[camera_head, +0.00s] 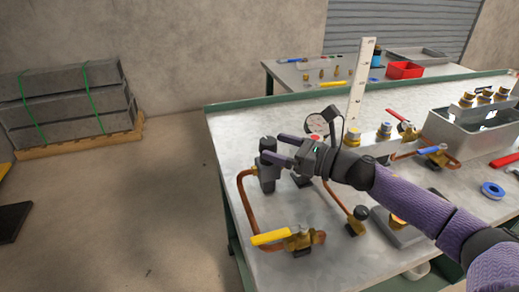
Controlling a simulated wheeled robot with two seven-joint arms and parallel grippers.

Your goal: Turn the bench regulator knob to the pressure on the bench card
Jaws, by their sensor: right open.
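The dark grey regulator (267,175) stands near the bench's left edge, with its black knob (267,143) on top. A copper pipe joins its side. My right gripper (271,148) reaches in from the right with its purple fingers spread, their tips at the knob. I cannot tell whether they touch it. A round dial gauge (316,124) stands just behind the gripper; its reading is too small to make out. I cannot pick out a bench card with a readable pressure. My left gripper is not in view.
The metal bench (235,130) also holds a yellow-handled valve (271,237), a tall white marked strip (361,85), a grey bin (465,135) and blue tape (492,190). A second table behind carries a red tray (404,70).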

